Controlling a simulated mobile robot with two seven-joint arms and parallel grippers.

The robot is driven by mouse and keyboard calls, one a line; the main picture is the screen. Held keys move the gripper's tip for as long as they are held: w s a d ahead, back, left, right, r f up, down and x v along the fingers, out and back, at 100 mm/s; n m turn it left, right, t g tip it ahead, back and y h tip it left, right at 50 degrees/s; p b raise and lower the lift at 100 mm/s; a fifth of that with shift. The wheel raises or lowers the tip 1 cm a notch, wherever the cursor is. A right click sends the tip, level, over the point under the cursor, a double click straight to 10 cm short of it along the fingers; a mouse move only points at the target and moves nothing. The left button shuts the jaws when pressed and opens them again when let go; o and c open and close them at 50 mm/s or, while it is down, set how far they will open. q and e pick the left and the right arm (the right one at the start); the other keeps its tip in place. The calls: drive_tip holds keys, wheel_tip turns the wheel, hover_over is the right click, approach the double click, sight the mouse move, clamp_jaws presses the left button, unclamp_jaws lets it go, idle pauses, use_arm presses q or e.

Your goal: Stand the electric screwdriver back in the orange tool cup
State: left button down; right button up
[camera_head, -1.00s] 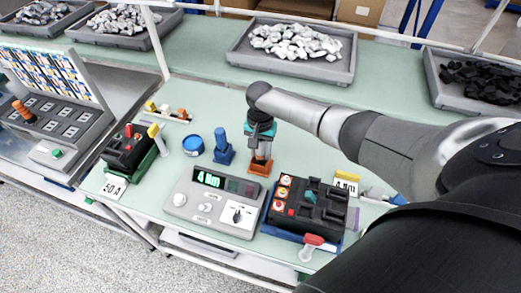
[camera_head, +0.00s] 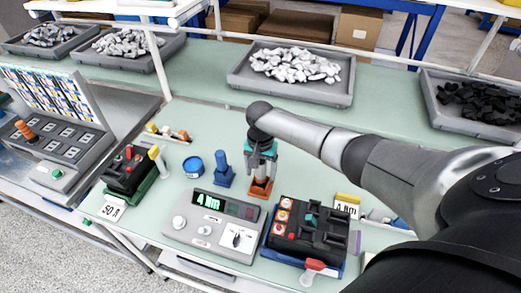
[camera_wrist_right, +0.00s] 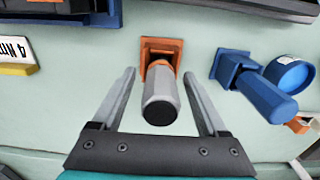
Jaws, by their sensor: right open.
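The electric screwdriver (camera_wrist_right: 160,98) shows as a grey cylinder with a dark end in the right wrist view. It stands in the orange tool cup (camera_wrist_right: 160,46), with its lower end hidden inside. In the head view the cup (camera_head: 261,189) is on the green bench behind the meter box. My right gripper (camera_head: 262,166) is above the cup, around the screwdriver's upper part. In the wrist view its fingers (camera_wrist_right: 160,103) are open, one on each side of the screwdriver, with visible gaps. My left gripper is not in view.
A blue holder (camera_head: 223,170) and a blue round tin (camera_head: 193,166) stand left of the cup. The grey meter box (camera_head: 210,230) and the black breaker block (camera_head: 310,228) are in front. Trays of parts (camera_head: 292,96) line the back.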

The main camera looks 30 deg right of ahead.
wheel_tip(320, 180, up, 14)
drive_tip(key=shift+f+p, duration=0.2)
drive_tip(key=shift+p, duration=0.6)
drive_tip(key=shift+s+f, duration=0.1)
